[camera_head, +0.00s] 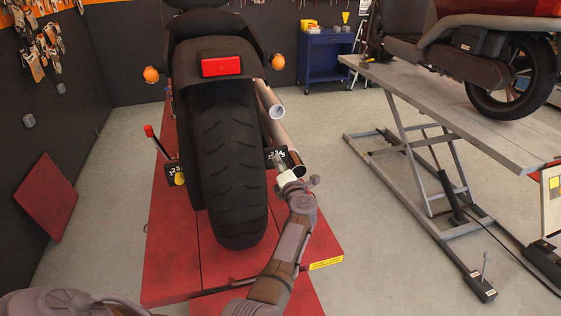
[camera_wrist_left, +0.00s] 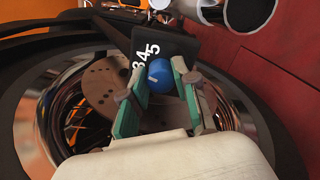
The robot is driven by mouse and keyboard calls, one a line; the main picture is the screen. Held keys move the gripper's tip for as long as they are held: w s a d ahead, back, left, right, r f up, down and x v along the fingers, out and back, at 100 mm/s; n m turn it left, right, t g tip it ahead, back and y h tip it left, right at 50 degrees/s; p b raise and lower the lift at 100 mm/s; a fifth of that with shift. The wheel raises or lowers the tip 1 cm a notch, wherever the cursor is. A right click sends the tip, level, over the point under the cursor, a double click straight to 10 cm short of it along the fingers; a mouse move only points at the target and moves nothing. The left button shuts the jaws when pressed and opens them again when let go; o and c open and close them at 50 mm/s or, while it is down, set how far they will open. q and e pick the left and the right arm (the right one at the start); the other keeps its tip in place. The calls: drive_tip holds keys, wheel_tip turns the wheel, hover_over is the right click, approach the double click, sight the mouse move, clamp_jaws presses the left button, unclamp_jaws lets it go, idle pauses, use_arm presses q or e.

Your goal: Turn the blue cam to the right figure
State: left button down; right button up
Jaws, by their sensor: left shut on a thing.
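The blue cam (camera_wrist_left: 160,78) is a round knob with a short white mark, seen in the left wrist view. It sits on a dark plate (camera_wrist_left: 166,46) with white figures; 3, 4 and 5 show, and the rest is hidden by a finger. My left gripper (camera_wrist_left: 159,84) has its green pads on either side of the cam and is shut on it. In the head view my left gripper (camera_head: 281,166) is at the dark figure plate (camera_head: 275,154) right of the rear tyre; the cam is hidden there. My right gripper is not in view.
The rear tyre (camera_head: 228,160) stands close left of the gripper on a red lift (camera_head: 170,265). A silver exhaust pipe (camera_head: 270,104) is just above. A second plate with a yellow cam (camera_head: 179,179) is left of the tyre.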

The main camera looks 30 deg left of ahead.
use_arm(q)
drive_tip(key=shift+m+p, duration=0.5)
drive_tip(key=shift+m, duration=0.7)
drive_tip(key=c, duration=1.1)
unclamp_jaws()
drive_tip(key=shift+a, duration=0.1)
drive_tip(key=shift+o, duration=1.1)
